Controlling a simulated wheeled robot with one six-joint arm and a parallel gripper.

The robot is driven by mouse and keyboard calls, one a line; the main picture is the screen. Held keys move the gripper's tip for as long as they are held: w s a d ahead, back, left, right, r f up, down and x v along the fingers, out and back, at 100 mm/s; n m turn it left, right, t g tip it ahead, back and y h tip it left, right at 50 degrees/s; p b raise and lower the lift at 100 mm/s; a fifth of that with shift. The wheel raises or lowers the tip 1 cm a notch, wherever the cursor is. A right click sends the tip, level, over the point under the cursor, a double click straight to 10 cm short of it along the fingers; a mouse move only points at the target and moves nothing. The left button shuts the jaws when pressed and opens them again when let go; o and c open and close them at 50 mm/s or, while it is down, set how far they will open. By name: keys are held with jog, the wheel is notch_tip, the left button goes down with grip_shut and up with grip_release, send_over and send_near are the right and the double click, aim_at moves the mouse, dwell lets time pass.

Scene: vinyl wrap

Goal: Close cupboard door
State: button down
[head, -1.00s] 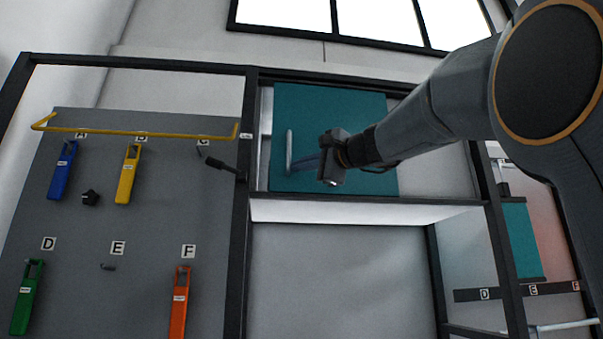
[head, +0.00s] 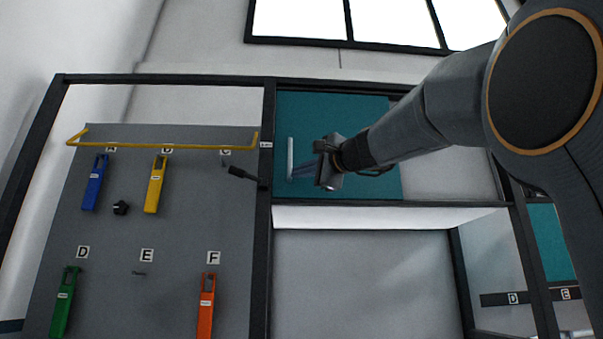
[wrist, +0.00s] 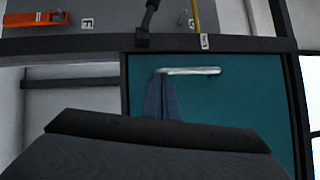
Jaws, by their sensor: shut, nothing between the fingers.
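The teal cupboard door (head: 350,115) is in the upper cupboard opening in the head view, with its left edge at the dark left post and no clear gap there. A pale upright bar handle (head: 290,158) is near its left edge. In the wrist view the door (wrist: 240,105) and handle (wrist: 192,70) show sideways. My gripper (head: 297,172) is shut and empty, its blue-grey fingers reaching to the lower part of the handle. In the wrist view the fingertips (wrist: 160,74) are at one end of the handle; whether they touch it, I cannot tell.
A grey board (head: 185,230) on the left holds several coloured tags and a yellow rail (head: 165,146). A black lever (head: 247,177) sticks out at the post beside the door. Below the cupboard is an open bay (head: 360,280). Another teal panel (head: 552,240) is at the right.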

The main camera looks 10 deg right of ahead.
jog(key=w+d+b+v, duration=0.1)
jog(key=d+b+v, duration=0.25)
jog(key=v, duration=0.95)
jog(key=w+a+f+g+h+p, duration=0.1)
jog(key=w+f+g, duration=0.15)
jog(key=f, duration=0.65)
jog(key=w+f+g+h+p, duration=0.1)
jog(key=w+f, duration=0.3)
jog(key=f, duration=0.4)
notch_tip(320, 180, down, 23)
jog(key=s+a+n+g+h+p, duration=0.1)
jog(key=a+n+g+p, duration=0.15)
jog(key=g, duration=0.25)
jog(key=s+a+f+n+g+h+p, duration=0.1)
jog(key=s+f+n+g, duration=0.1)
jog(key=s+f, duration=0.35)
jog(key=s+a+f+n+g, duration=0.1)
jog(key=s+f+n+g, duration=0.1)
jog(key=f, duration=0.6)
jog(key=s+a+f+n+g+h+p, duration=0.1)
jog(key=s+a+f+n+g, duration=0.1)
jog(key=s+f, duration=0.35)
jog(key=s+f+n+g+h+p, duration=0.1)
jog(key=s+f+n, duration=0.5)
jog(key=s+f, duration=0.7)
jog(key=shift+s+g+h, duration=0.8)
jog(key=shift+g, duration=0.45)
jog(key=shift+w+d, duration=0.1)
jog(key=shift+w, duration=0.05)
